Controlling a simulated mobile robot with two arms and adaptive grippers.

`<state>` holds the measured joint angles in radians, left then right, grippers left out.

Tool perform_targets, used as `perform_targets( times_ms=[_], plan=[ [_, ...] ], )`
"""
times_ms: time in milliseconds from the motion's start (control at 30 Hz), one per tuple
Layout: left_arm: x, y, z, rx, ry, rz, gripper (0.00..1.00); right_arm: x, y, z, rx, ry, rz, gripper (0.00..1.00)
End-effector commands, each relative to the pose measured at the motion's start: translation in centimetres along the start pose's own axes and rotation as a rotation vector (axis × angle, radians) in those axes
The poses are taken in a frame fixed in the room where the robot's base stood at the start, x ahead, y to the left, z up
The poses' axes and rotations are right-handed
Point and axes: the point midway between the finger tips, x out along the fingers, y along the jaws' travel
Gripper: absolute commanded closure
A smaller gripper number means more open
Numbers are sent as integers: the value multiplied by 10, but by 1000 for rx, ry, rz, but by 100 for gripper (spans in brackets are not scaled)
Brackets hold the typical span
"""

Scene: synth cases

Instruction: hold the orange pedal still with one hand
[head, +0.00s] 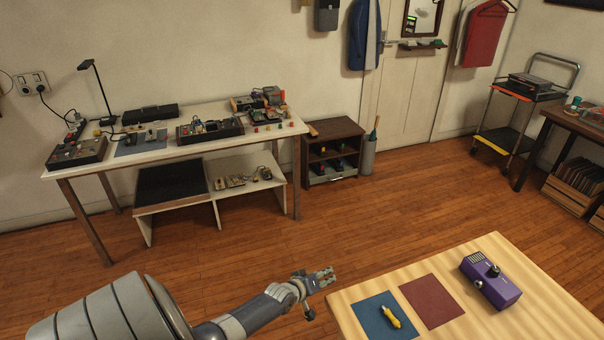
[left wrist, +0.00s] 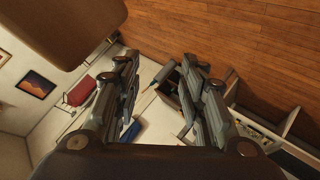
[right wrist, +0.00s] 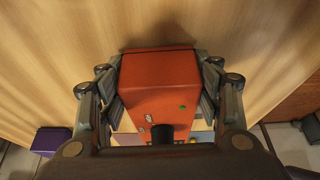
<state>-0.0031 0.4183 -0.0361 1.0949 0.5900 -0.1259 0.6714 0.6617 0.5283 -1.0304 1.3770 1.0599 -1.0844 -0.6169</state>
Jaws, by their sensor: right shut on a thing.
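The orange pedal (right wrist: 158,92) shows only in the right wrist view, on a light wooden surface. It has a black knob (right wrist: 162,133) and a small green spot on its top. My right gripper (right wrist: 158,68) is shut on the pedal, one finger against each side. The right gripper and the orange pedal are not visible in the head view. My left gripper (head: 327,277) is over the floor, just left of the wooden table in the head view. In the left wrist view its fingers (left wrist: 156,65) are apart with nothing between them.
The wooden table (head: 472,325) holds a purple pedal (head: 490,283), a dark red mat (head: 433,301) and a blue mat (head: 372,318) with a yellow-handled tool (head: 390,317). A white bench (head: 170,153) with electronics stands by the wall. Wooden floor between is clear.

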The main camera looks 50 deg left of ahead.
Motion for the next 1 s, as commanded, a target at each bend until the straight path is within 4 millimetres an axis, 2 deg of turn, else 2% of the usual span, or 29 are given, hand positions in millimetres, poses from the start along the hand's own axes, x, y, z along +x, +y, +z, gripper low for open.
perform_targets(
  times_ms=[200, 600, 800, 1000],
  plan=[
    [-6, -31, 33, 67, -37, -50, 62, 1, -1, 1, 0, -2, -2, 69],
    [-22, -79, 95, 209, -132, -128, 62, 1, -1, 1, 0, -2, -2, 69],
    [-32, -98, 125, 277, -183, -158, 62, 1, -1, 1, 0, -2, -2, 69],
    [-40, -110, 145, 325, -219, -175, 62, 1, -1, 1, 0, -2, -2, 69]
  ],
)
